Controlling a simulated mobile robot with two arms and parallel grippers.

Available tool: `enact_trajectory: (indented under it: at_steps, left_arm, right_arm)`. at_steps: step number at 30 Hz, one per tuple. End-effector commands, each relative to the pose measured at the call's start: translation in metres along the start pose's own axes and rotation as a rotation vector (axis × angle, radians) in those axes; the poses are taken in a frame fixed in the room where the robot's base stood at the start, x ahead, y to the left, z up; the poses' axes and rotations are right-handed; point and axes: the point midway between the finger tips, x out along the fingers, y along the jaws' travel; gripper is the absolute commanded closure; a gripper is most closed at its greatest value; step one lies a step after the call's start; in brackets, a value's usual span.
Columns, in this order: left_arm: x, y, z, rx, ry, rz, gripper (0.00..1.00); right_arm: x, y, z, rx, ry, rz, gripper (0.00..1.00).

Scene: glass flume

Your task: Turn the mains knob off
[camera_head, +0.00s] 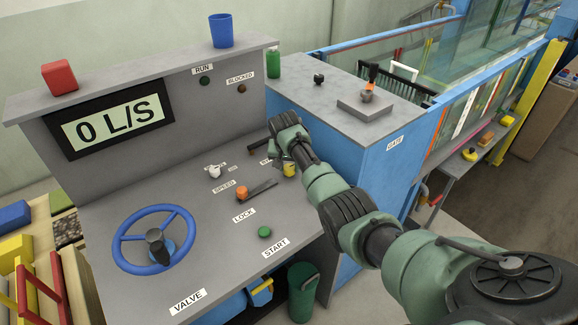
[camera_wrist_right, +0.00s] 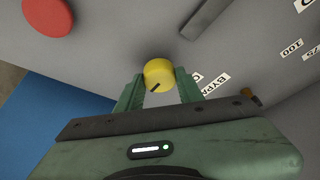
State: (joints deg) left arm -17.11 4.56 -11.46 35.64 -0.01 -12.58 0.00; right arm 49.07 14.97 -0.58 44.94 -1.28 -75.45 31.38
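A yellow knob (camera_head: 290,169) with a dark pointer line stands at the right end of the grey console's sloping panel. In the right wrist view the yellow knob (camera_wrist_right: 158,73) lies between the fingertips of my right gripper (camera_wrist_right: 160,82). The fingers are apart, one on each side of it; I cannot tell whether they touch it. A label beside it starts with "BYP", and no label reading "mains" is legible. In the head view my right gripper (camera_head: 282,157) hides part of this corner. A white knob (camera_head: 214,171) sits further left. My left gripper is not in view.
The panel also bears a blue valve wheel (camera_head: 130,265), a green start button (camera_head: 264,232) and an orange-knobbed lever (camera_head: 242,192). A red button (camera_wrist_right: 48,14) is near the gripper. A blue cabinet (camera_head: 365,175) rises just right of the panel.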

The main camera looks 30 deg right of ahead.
Motion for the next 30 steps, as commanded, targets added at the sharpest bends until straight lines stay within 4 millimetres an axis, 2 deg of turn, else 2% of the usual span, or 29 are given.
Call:
enact_trajectory:
  at_steps: [8, 14, 22, 30]
  left_arm:
    - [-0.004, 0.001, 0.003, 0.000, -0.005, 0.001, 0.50]
    - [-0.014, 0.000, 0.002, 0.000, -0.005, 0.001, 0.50]
    - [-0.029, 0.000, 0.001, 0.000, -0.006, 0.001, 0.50]
    - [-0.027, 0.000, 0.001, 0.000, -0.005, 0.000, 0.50]
  right_arm:
    - [-0.001, 0.001, 0.000, -0.027, 0.000, -0.011, 1.00]
    - [-0.002, 0.002, -0.001, -0.116, -0.001, -0.046, 1.00]
    - [-0.002, 0.003, -0.001, -0.327, -0.001, -0.134, 1.00]
    - [0.002, 0.005, -0.002, -0.563, 0.000, -0.233, 1.00]
